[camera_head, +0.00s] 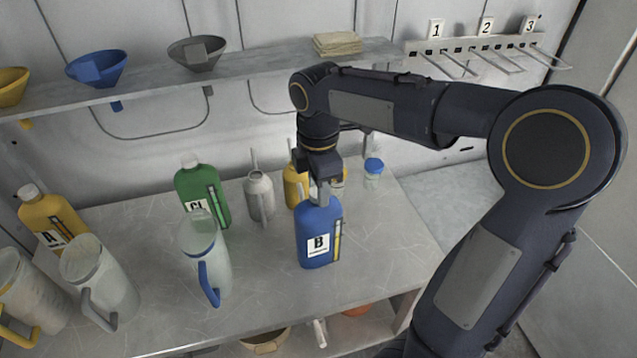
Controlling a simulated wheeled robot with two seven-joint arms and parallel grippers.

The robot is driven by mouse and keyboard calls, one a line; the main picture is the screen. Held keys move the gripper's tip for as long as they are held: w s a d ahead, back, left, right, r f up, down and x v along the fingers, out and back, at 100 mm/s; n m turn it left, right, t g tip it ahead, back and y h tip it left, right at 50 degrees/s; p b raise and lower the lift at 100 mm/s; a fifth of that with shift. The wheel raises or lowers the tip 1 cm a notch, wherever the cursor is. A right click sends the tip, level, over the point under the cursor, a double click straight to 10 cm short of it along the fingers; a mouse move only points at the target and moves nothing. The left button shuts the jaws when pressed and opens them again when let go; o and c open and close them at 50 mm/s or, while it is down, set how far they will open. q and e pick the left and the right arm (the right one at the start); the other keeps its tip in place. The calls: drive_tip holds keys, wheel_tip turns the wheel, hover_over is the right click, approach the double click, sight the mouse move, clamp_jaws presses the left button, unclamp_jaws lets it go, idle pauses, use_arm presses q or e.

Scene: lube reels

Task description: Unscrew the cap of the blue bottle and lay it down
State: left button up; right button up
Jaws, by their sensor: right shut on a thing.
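The blue bottle (310,224), labelled B, stands upright on the grey bench near its right end. My right gripper (320,192) points down from above at the bottle's neck. It is shut on the bottle's cap, which is mostly hidden between its fingers. Whether the cap is still seated on the neck cannot be told. My left gripper is not in view.
A green bottle (188,181), a grey can (259,196) and a yellow can (291,190) stand behind. A blue-capped jar (373,173) is at the back right. A clear jug (205,251) stands left. Bare bench (388,238) lies right of the blue bottle.

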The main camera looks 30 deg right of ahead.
drive_tip(key=shift+r+p, duration=1.1)
drive_tip(key=shift+r, duration=0.15)
drive_tip(key=shift+w+r, duration=0.1)
drive_tip(key=shift+r, duration=0.5)
drive_tip(key=shift+r+p, duration=0.45)
drive_tip(key=shift+r, duration=1.45)
drive_tip(key=shift+f, duration=0.1)
